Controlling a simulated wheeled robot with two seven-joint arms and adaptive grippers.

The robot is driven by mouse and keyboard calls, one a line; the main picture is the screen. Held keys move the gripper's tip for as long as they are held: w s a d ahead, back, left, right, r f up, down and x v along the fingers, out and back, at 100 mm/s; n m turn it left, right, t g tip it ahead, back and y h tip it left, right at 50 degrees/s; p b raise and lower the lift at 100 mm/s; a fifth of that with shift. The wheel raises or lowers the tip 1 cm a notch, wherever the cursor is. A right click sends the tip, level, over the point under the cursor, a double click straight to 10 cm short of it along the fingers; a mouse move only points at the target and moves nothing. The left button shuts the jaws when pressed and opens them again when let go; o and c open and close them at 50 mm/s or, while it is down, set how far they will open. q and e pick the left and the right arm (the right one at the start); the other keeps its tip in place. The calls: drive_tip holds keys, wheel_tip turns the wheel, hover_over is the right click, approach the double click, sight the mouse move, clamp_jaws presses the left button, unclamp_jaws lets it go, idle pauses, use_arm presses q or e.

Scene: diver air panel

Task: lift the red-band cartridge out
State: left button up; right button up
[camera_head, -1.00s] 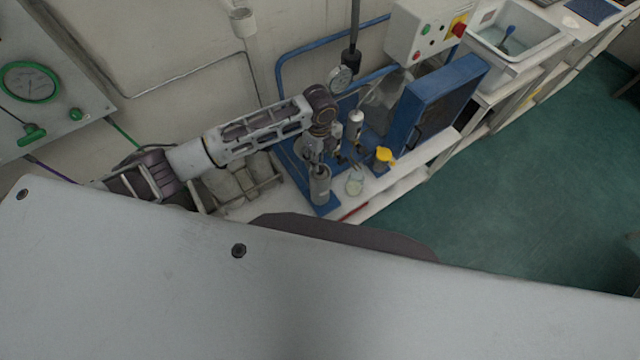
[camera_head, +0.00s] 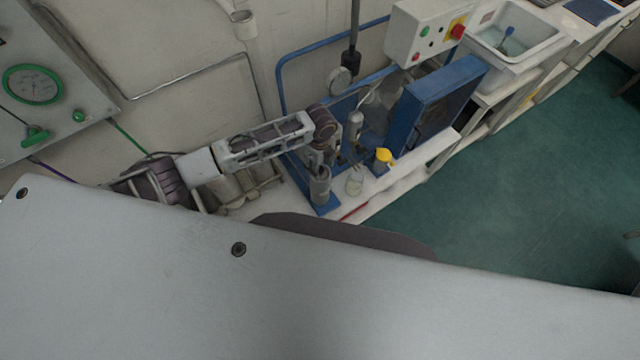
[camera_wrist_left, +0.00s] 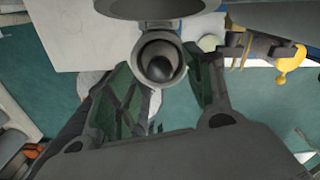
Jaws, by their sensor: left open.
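My left gripper (camera_head: 322,158) hangs just above a grey upright cylinder (camera_head: 320,186) at the front of the blue stand (camera_head: 299,178). In the left wrist view, my left gripper's two green-lined fingers (camera_wrist_left: 168,88) are apart with nothing gripped between them. A grey round tube end (camera_wrist_left: 160,58) with a dark rounded core lies at the upper middle of that view, close to the fingers; I cannot tell whether they touch. No red band shows on any cylinder, so I cannot make out the red-band cartridge. My right gripper is not in view.
A glass jar (camera_head: 354,181) and a yellow-topped item (camera_head: 384,157) stand right of the grey cylinder. A second slim cylinder (camera_head: 355,124) stands behind. A tall blue box (camera_head: 440,95) and a wall control box (camera_head: 428,30) are further right. A red strip (camera_head: 354,211) lies along the bench front.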

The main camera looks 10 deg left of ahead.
use_arm(q)
drive_tip(key=shift+f, duration=0.35)
clamp_jaws()
idle(0.4)
